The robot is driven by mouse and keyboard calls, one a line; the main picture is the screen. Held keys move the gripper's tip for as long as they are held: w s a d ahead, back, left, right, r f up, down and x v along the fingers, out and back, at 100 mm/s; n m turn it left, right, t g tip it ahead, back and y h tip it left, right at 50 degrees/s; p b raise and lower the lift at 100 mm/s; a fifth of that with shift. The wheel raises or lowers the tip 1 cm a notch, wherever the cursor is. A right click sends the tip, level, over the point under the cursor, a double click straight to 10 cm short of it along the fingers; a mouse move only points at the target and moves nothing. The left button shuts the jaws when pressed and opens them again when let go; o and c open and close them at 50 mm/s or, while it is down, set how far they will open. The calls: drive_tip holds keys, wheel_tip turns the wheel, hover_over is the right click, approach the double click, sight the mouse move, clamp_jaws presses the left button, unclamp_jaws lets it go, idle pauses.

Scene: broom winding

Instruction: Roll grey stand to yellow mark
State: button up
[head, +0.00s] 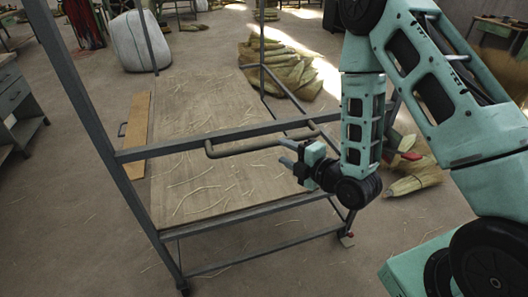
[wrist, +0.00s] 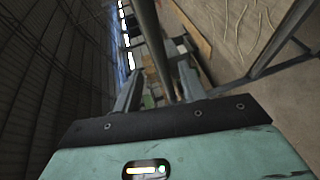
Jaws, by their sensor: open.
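The grey stand (head: 152,152) is a metal frame on castors, with a wooden deck (head: 205,150) strewn with straw. A bent handle bar (head: 240,150) juts from its near side. My gripper (head: 287,153) is open at the right part of this handle. In the wrist view the handle bar (wrist: 152,40) runs between the open fingers of my gripper (wrist: 158,82); contact cannot be told. A tan strip (head: 136,125) lies along the stand's left side.
A pale wrapped bale (head: 139,42) stands behind the stand at left. Straw bundles (head: 285,72) lie behind right, and a broom head (head: 414,178) lies right of the stand. A drawer bench (head: 18,100) is at the left edge. The floor at front left is clear.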

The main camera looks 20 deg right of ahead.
sight(264, 142)
drive_tip(key=b+x, duration=0.4)
drive_tip(key=x, duration=0.4)
drive_tip(key=shift+w+a+b, duration=0.1)
drive_tip(key=shift+w+b, duration=0.05)
drive_tip(key=shift+b, duration=0.25)
drive_tip(key=shift+w+a+f, duration=0.15)
drive_tip(key=shift+w+a, duration=0.05)
drive_tip(key=shift+w, duration=0.25)
clamp_jaws()
drive_tip(key=shift+w, duration=0.1)
